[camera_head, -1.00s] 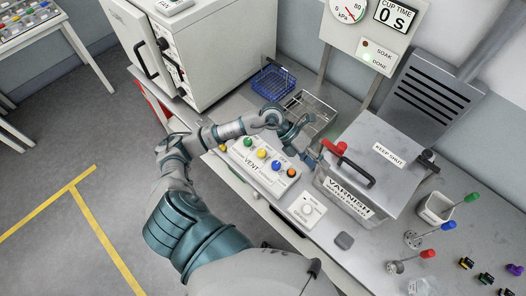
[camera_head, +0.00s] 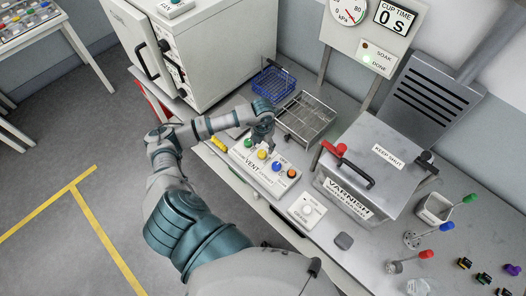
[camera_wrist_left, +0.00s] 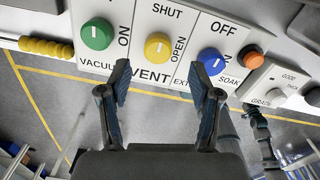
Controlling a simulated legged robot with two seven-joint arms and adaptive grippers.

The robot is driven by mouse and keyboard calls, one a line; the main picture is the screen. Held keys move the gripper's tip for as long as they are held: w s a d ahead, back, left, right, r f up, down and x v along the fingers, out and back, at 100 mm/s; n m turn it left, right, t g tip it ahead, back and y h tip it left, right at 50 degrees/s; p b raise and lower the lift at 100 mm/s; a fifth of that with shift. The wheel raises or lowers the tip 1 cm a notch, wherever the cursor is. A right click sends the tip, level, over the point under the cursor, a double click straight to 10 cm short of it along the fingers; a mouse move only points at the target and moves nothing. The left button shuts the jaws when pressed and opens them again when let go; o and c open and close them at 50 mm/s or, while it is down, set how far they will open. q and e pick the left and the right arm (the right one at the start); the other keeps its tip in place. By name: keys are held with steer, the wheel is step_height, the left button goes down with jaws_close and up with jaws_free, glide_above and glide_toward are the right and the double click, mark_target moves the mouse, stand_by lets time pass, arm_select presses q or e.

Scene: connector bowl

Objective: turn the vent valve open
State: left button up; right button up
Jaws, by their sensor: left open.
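The vent valve is a yellow knob (camera_head: 262,154) on the white panel (camera_head: 244,157), between a green knob (camera_head: 248,143) and a blue knob (camera_head: 276,166). In the left wrist view the yellow knob (camera_wrist_left: 157,46) has SHUT above it, OPEN to its right and VENT below. Its small mark seems to point up towards SHUT. My left gripper (camera_head: 266,139) is over the panel in the head view. In the wrist view the open left gripper (camera_wrist_left: 160,75) has its fingers apart, pointing towards the yellow knob, with nothing between them. My right gripper is not in view.
An orange button (camera_head: 291,173) sits beside the blue knob. A wire basket (camera_head: 307,116) and a blue rack (camera_head: 273,82) stand behind the panel. A yellow ribbed object (camera_wrist_left: 46,47) lies left of the panel.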

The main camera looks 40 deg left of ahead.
mark_target(262, 152)
arm_select(q)
steer(key=f, duration=0.6)
steer(key=shift+a+f, duration=0.1)
steer(key=shift+a, duration=0.2)
steer(key=shift+d, duration=0.1)
steer(key=shift+d, duration=0.1)
steer(key=shift+c, duration=1.2)
steer(key=c, duration=0.8)
steer(key=shift+c, duration=0.5)
